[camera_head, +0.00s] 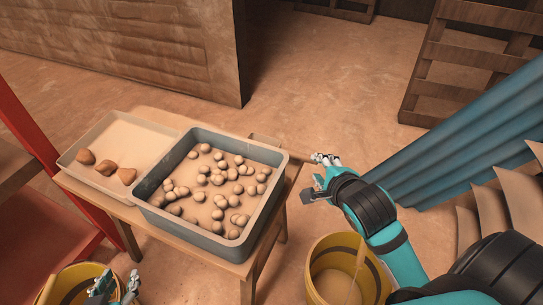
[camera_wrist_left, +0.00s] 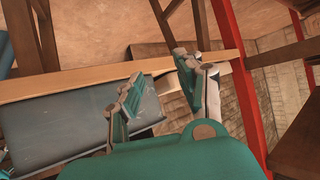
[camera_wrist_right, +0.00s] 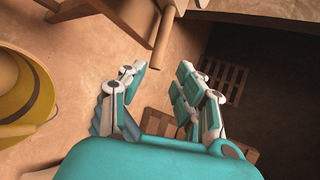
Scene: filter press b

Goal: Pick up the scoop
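I cannot clearly make out a scoop in the head view. In the right wrist view a brown rod with a rounded end (camera_wrist_right: 165,42) juts out from under the table edge toward my fingers; it may be the scoop's handle, but I cannot tell. My right gripper (camera_head: 316,177) is open and empty, just right of the table's right edge. Its spread fingers also show in the right wrist view (camera_wrist_right: 163,76). My left gripper (camera_head: 118,287) is low at the front left, below the table. Its fingers are apart and empty in the left wrist view (camera_wrist_left: 170,76).
A grey-blue tray (camera_head: 276,200) with many round lumps stands on the wooden table (camera_head: 185,238). A pale tray (camera_head: 137,121) with 3 brown lumps is left of it. Yellow buckets stand front right (camera_head: 316,283) and front left (camera_head: 62,288). Blue corrugated sheeting (camera_head: 465,145) is at right.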

